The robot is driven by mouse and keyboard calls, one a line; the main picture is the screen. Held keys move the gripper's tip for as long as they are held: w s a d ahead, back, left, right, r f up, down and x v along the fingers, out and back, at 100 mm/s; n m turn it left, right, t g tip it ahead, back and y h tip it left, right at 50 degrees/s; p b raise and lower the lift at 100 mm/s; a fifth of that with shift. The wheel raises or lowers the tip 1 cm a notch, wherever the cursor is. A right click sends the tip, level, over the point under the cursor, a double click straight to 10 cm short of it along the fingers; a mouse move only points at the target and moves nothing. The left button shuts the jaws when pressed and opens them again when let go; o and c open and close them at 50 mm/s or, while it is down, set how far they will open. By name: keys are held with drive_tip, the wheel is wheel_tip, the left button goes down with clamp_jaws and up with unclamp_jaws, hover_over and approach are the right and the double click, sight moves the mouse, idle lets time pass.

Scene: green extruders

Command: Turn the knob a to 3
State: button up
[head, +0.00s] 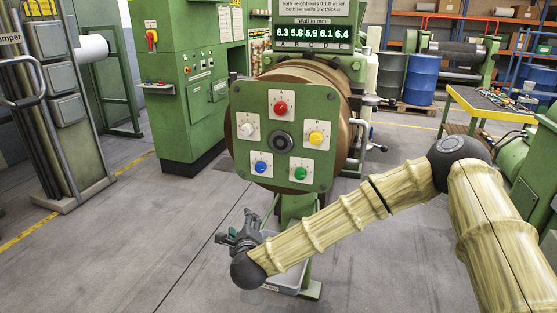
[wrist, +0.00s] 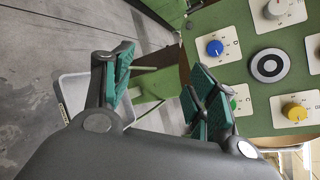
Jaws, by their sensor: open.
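A green panel (head: 255,97) on the round extruder head carries a ring of knobs on white plates around a dark central hub (head: 282,141). The red knob (head: 281,107) is at the top; its letter is too small to read surely, but it may be A. In the wrist view the red knob (wrist: 318,50) is cut by the right edge. Its pointer setting cannot be read. My gripper (head: 238,228) is open and empty, below and left of the panel, apart from every knob.
Yellow (head: 316,138), green (head: 300,174), blue (head: 261,167) and white (head: 246,129) knobs surround the hub. A display (head: 312,34) above shows 6.3, 5.8, 5.9, 6.1, 6.4. A grey bin (head: 285,283) stands below. Floor at left is clear.

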drive_tip(key=w+d+r+m+t+h, duration=0.1)
drive_tip(key=w+r+m, duration=0.25)
drive_tip(key=r, duration=0.45)
drive_tip(key=w+d+r+m+t+h, duration=0.1)
drive_tip(key=w+r+m+h, duration=0.2)
drive_tip(key=r, duration=0.4)
drive_tip(key=m+h+p, duration=0.2)
drive_tip(key=m+h, duration=0.1)
drive_tip(key=m, duration=0.6)
approach(279, 110)
drive_tip(key=p+x, duration=0.4)
drive_tip(key=x, duration=0.4)
drive_tip(key=shift+d+r, duration=0.1)
drive_tip(key=shift+w+d, duration=0.15)
drive_tip(key=shift+w, duration=0.45)
drive_tip(key=c, duration=1.1)
drive_tip(key=shift+o, duration=0.2)
